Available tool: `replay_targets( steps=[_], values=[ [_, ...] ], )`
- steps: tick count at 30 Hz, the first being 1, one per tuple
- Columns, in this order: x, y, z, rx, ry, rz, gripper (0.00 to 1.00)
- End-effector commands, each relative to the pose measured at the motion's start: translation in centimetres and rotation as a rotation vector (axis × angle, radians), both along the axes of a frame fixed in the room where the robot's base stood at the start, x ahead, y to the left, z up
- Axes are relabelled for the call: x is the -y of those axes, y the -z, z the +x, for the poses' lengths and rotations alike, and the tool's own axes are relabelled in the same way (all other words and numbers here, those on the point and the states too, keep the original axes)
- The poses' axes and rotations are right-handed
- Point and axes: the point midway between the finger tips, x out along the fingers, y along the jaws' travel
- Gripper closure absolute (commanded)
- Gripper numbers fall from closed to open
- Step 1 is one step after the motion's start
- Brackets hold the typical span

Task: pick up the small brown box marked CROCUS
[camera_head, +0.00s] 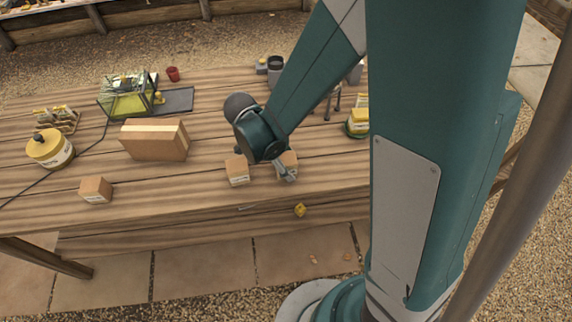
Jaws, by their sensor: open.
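Several small brown boxes with pale labels stand on the wooden table. One small box (237,171) is just left of my gripper. Another small box (291,160) is partly hidden behind my gripper. A third small box (95,189) stands alone at the left front. The label print is too small to read, so I cannot tell which is marked CROCUS. My gripper (286,173) is open and reaches down at the partly hidden box; I cannot tell whether it touches it.
A large brown carton (154,140) stands left of centre. A yellow lidded jar (50,148), a green clear-sided case (127,96), a red pot (173,74) and a yellow-green container (357,122) stand around. The table's front edge is close to the boxes.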

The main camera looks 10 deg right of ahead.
Motion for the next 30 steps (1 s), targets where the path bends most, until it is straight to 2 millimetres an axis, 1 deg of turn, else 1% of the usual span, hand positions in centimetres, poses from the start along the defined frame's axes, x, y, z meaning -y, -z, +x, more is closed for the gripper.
replay_targets(
  steps=[2, 9, 22, 26, 30],
  values=[
    [0.0, 0.0, 0.0, 0.000, 0.000, 0.000, 0.46],
    [0.0, 0.0, 0.0, 0.000, 0.000, 0.000, 0.78],
    [0.0, -0.3, 0.0, 0.000, 0.000, 0.000, 0.78],
    [0.0, -0.9, 0.0, 0.000, 0.000, 0.000, 0.78],
    [0.0, -2.1, 0.0, 0.000, 0.000, 0.000, 0.78]
  ],
)
